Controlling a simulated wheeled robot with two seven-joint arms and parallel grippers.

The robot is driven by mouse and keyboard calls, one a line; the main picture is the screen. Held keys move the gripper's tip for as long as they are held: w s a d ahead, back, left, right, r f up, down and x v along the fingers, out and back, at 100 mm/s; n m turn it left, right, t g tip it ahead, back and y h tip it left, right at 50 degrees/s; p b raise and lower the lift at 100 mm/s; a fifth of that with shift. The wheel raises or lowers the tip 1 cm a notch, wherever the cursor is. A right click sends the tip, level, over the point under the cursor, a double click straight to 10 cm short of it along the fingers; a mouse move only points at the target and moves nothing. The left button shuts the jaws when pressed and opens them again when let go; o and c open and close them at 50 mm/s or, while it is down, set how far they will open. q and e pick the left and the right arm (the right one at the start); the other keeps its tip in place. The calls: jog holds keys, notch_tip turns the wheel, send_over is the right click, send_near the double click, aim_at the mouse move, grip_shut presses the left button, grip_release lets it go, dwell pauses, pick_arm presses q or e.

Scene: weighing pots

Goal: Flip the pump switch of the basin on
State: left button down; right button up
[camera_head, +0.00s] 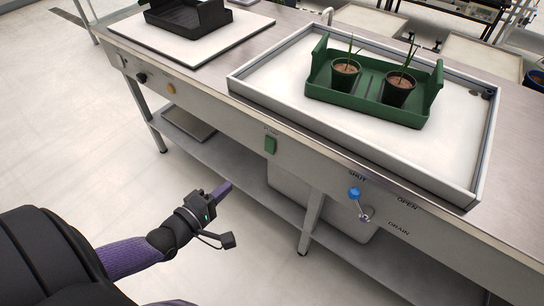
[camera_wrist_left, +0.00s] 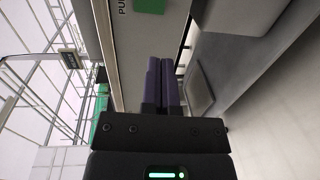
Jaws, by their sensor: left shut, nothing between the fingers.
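The pump switch (camera_head: 270,145) is a green rocker on the front panel of the bench, under a small label. It also shows as a green patch (camera_wrist_left: 149,6) at the top edge of the left wrist view, beside letters reading "PU". I cannot tell which way the rocker is tilted. The basin (camera_head: 352,110) is a shallow white tray with a grey rim, set in the bench top above the switch. My left gripper (camera_head: 225,187) is shut and empty, in front of the bench and below left of the switch, apart from it. Its fingers show in the left wrist view (camera_wrist_left: 161,82). My right gripper is not in view.
A green carrier (camera_head: 375,90) with two potted plants stands in the basin. A blue-knobbed drain lever (camera_head: 354,193) sits on the panel to the right of the switch. A black carrier (camera_head: 190,15) stands on a white plate at the far left. The floor before the bench is clear.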

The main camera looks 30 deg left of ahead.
pick_arm(q)
jog(key=b, duration=0.6)
send_near(269, 152)
jog(key=w, duration=0.4)
jog(key=w+f, duration=0.1)
jog(key=w, duration=0.1)
jog(key=shift+w+d+f, duration=0.1)
jog(key=shift+w+d, duration=0.05)
jog(key=shift+w, duration=0.55)
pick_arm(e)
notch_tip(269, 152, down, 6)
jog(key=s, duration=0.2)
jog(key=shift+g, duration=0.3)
pick_arm(q)
jog(key=shift+r, duration=0.2)
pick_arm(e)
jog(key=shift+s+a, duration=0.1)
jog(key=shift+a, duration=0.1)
